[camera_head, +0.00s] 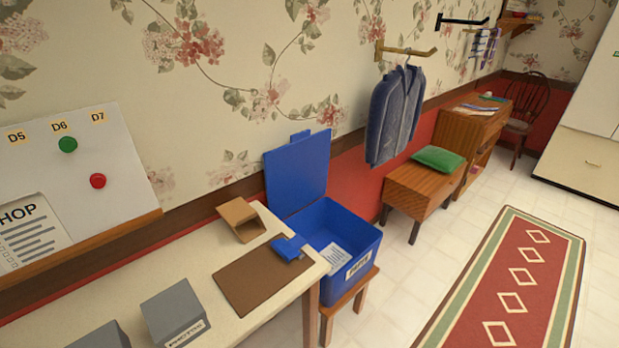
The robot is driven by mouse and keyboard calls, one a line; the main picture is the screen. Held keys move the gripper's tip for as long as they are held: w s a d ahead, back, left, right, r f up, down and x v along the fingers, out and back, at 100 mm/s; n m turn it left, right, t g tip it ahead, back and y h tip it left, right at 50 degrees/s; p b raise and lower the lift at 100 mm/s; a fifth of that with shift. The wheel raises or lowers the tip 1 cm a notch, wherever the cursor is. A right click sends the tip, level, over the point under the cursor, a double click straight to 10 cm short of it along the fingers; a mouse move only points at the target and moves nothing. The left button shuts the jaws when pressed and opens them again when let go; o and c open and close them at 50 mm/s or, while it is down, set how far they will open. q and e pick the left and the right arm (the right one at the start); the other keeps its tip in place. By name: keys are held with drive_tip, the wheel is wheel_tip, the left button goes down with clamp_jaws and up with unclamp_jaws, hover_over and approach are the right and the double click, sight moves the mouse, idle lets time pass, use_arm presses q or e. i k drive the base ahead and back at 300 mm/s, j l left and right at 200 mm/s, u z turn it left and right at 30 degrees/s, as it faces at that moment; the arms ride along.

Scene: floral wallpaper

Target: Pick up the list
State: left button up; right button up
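A white sheet headed "HOP", its left part cut off by the frame edge, shows at the far left (30,238), against the white board (115,165). It has lines of print and small boxes. Another white printed sheet (334,257) lies inside the open blue bin (350,240), whose front label seems to read "PAPER". I cannot tell for certain which sheet is the list. Neither of my grippers is in view.
The cream table (225,295) holds a brown mat (250,283) with a blue object (288,247), a tan holder (241,220) and grey blocks (173,310). Floor beside the rug (510,270) is clear.

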sight(31, 231)
drive_tip(key=u, duration=1.6)
